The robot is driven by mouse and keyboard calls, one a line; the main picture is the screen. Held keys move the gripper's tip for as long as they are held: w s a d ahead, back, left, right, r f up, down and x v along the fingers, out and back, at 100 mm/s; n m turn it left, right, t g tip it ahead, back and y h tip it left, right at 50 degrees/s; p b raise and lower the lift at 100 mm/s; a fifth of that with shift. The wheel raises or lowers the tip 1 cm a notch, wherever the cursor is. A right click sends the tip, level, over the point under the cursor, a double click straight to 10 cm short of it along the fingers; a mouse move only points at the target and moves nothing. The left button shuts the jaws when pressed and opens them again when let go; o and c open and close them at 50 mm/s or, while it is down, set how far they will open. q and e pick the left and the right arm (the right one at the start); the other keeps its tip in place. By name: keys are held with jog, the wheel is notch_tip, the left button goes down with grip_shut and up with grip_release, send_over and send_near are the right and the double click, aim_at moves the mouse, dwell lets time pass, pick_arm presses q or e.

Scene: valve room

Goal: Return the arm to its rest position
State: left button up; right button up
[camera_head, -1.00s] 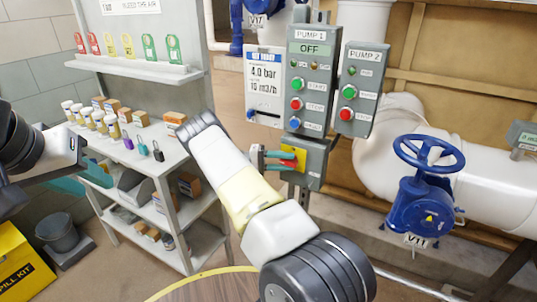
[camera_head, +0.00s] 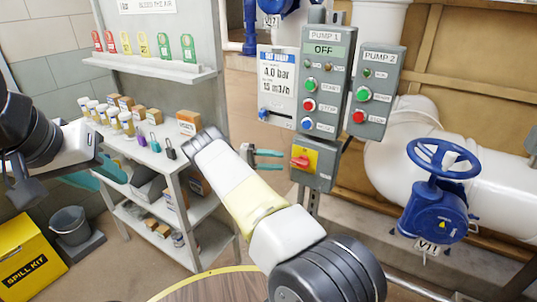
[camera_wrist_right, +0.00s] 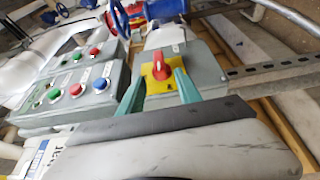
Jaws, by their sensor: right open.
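My right arm (camera_head: 262,214) reaches up from the bottom of the head view and bends at the wrist. My right gripper (camera_head: 279,160) has teal fingers held apart and empty, just left of the red rotary switch (camera_head: 300,162) on its yellow plate. In the right wrist view the open fingers (camera_wrist_right: 157,88) point toward this switch (camera_wrist_right: 160,66), with a gap between them and the handle. My left gripper (camera_head: 104,176) is at the left near the shelf, its teal fingers apart, with nothing seen between them.
The PUMP 1 panel (camera_head: 325,75) reads OFF, beside the PUMP 2 box (camera_head: 378,90). A blue valve wheel V11 (camera_head: 440,160) is at the right. A shelf unit (camera_head: 172,165) with bottles, boxes and padlocks stands left. A yellow spill kit (camera_head: 28,262) and bucket (camera_head: 70,225) are on the floor.

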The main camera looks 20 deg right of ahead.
dwell(0.3)
jog(key=s+r+n+t+y, duration=0.1)
jog(key=s+r+t+y, duration=0.1)
jog(key=s+r+y, duration=0.4)
jog(key=s+r+n+t+y, duration=0.1)
jog(key=s+r+t+y, duration=0.1)
jog(key=s+r+y, duration=0.45)
jog(key=s+a+r+n+t+y, duration=0.2)
jog(key=s+a+r+t, duration=0.3)
jog(key=s, duration=0.4)
jog(key=s+a+r+n+t+y, duration=0.2)
jog(key=s+a+r+t+y, duration=0.2)
jog(key=s+a+r, duration=0.4)
jog(key=shift+s+a+r+t, duration=0.2)
jog(key=shift+s+a+t, duration=0.5)
